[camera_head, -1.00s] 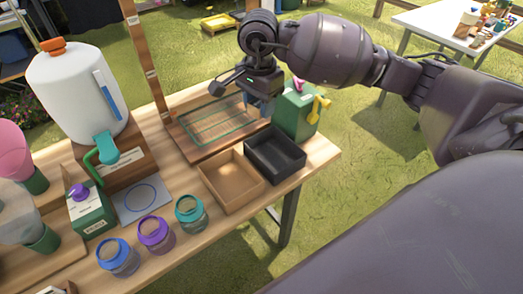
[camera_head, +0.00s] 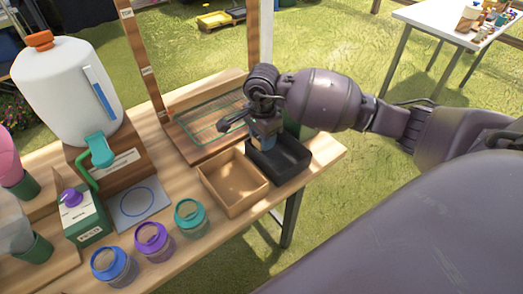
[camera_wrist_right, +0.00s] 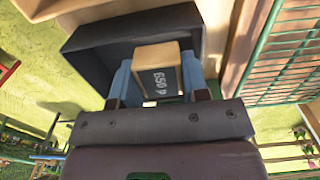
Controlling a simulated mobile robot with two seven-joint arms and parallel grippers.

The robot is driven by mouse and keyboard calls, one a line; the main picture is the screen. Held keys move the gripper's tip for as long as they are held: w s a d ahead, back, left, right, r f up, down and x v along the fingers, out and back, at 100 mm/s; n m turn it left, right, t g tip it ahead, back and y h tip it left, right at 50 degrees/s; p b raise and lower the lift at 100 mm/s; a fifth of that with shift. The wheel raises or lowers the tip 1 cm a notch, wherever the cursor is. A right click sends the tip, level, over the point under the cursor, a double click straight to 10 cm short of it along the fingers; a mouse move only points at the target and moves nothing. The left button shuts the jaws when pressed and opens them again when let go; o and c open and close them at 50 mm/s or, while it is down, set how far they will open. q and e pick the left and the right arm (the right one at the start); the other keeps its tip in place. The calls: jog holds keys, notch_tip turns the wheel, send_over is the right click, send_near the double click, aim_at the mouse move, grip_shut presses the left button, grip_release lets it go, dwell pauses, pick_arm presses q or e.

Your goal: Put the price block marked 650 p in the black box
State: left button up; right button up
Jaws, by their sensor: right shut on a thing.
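The price block (camera_wrist_right: 158,72) is a small tan wooden block with a dark face marked 650 p. My right gripper (camera_wrist_right: 155,82) is shut on it, with blue fingers on both sides. In the head view my right gripper (camera_head: 267,140) is over the back-left part of the black box (camera_head: 290,172), fingers pointing down. The block is mostly hidden there. The black box (camera_wrist_right: 90,38) shows behind the block in the wrist view. I cannot tell whether the block is above the rim or lower inside. My left gripper is not in view.
An open tan wooden box (camera_head: 232,185) stands left of the black box. A wire-topped wooden tray (camera_head: 195,140) is behind them. A green box (camera_head: 303,133) is partly hidden by my right arm. Several lidded jars (camera_head: 153,240) stand at the front.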

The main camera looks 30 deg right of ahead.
jog(key=shift+f+b, duration=0.3)
jog(key=shift+f, duration=2.4)
jog(key=shift+f, duration=0.1)
jog(key=o, duration=0.6)
notch_tip(320, 180, up, 12)
jog(key=shift+r+p, duration=0.1)
jog(key=shift+p, duration=0.55)
